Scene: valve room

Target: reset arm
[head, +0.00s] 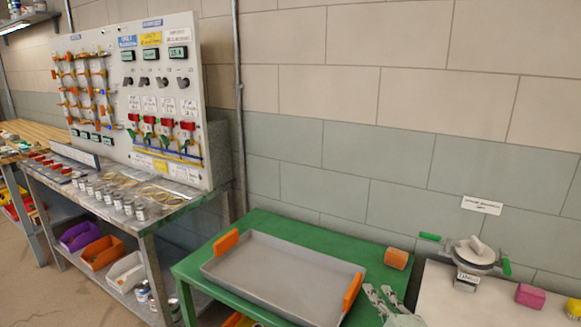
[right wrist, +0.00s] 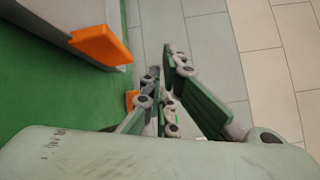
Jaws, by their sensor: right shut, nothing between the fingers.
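My right gripper (head: 379,289) shows at the bottom of the head view, beside the right end of the grey tray (head: 245,291). Its fingers are shut with nothing between them. In the right wrist view the same gripper (right wrist: 162,65) points away from the camera, over the green table edge and the wall side. My left gripper is not in view in either picture.
The grey tray with orange handles lies on a green table (head: 257,222). An orange cylinder (head: 397,258) stands at its far right. A white table (head: 450,303) at right holds a device with green handles (head: 474,254) and a pink block (head: 530,296).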

